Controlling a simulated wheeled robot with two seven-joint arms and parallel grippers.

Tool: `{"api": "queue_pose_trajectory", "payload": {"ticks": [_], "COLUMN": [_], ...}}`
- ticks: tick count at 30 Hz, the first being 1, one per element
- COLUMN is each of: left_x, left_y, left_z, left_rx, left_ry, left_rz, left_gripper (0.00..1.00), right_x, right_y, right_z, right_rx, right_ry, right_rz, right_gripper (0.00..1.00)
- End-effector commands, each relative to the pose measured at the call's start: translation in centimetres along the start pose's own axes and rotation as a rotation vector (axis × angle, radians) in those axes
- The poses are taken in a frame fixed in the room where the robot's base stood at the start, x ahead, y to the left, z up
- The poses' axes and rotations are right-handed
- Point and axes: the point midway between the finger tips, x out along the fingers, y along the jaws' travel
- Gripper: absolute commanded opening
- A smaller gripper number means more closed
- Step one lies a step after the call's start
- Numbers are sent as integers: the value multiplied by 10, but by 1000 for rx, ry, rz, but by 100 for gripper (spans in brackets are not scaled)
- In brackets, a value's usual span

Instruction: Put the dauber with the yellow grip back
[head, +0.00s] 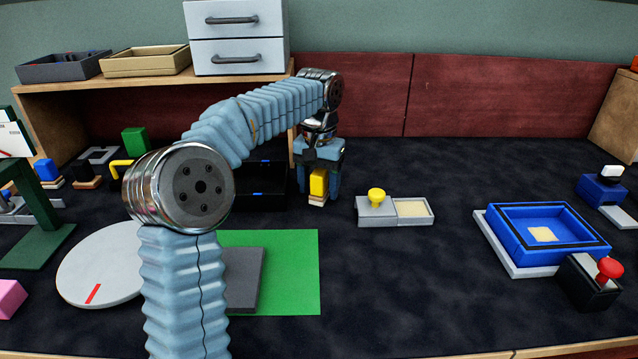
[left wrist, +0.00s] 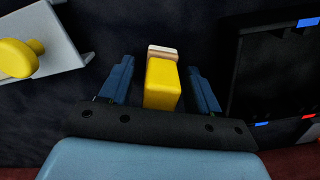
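The dauber with the yellow grip (head: 318,182) stands upright on the dark table, with a pale base at its foot. It also shows in the left wrist view (left wrist: 162,82). My left gripper (head: 320,178) is above and around it, pointing down. In the left wrist view its two fingers (left wrist: 161,85) are on either side of the yellow grip with a small gap at each side, so it is open. A black tray (head: 250,206) with blue marks lies just left of the gripper; its inside is partly hidden by my arm. My right gripper is not in view.
A grey box with a yellow knob (head: 374,211) and a pale pad stands close right of the gripper. A blue tray (head: 548,216) and a black block with a red knob (head: 590,284) are farther right. A green mat (head: 298,275) lies in front.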

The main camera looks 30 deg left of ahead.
Motion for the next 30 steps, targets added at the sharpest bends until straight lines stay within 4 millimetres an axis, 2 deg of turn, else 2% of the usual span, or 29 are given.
{"api": "queue_pose_trajectory", "payload": {"ticks": [7, 11, 14, 20, 24, 30], "left_x": [-1, -12, -31, -82, -103, -120], "left_y": [0, 0, 0, 1, 1, 0], "left_z": [0, 0, -1, -1, -1, -1], "left_rx": [0, 0, 0, 0, 1, 1], "left_ry": [0, 2, 4, 4, 2, 1], "left_rz": [0, 0, 1, 1, 1, 0], "left_gripper": [62, 62, 62, 62, 62, 62], "right_x": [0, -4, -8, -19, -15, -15], "right_y": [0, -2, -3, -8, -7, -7], "right_z": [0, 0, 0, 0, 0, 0], "right_rx": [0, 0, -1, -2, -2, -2], "right_ry": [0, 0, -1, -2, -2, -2], "right_rz": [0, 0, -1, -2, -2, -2], "right_gripper": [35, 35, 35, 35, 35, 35]}}
